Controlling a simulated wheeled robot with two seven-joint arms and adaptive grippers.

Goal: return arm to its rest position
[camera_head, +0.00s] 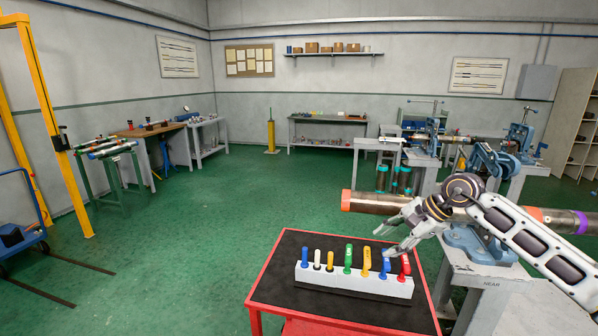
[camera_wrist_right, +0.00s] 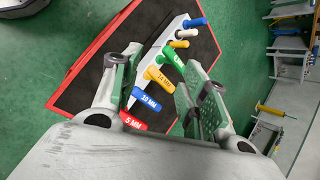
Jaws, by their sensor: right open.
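My right gripper (camera_head: 384,240) reaches in from the right, above the far right part of the red-rimmed tool cart (camera_head: 262,292). Its jaws are open and empty, and it also shows in the wrist view (camera_wrist_right: 160,75). Below it, a white rack (camera_head: 325,276) holds several tools with coloured handles in a row. The red handle (camera_head: 405,266) and blue handle (camera_head: 385,264) stand at its right end, close under the gripper. In the wrist view the red 5 MM label (camera_wrist_right: 133,123) and blue 10 MM label (camera_wrist_right: 155,101) show between the fingers. My left gripper is out of view.
A thick pipe (camera_head: 372,203) with an orange end lies behind the gripper, and its other end (camera_head: 560,220) shows at right. A blue vise (camera_head: 478,245) stands on a grey bench (camera_head: 490,278). Green floor (camera_head: 225,225) left of the cart is clear.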

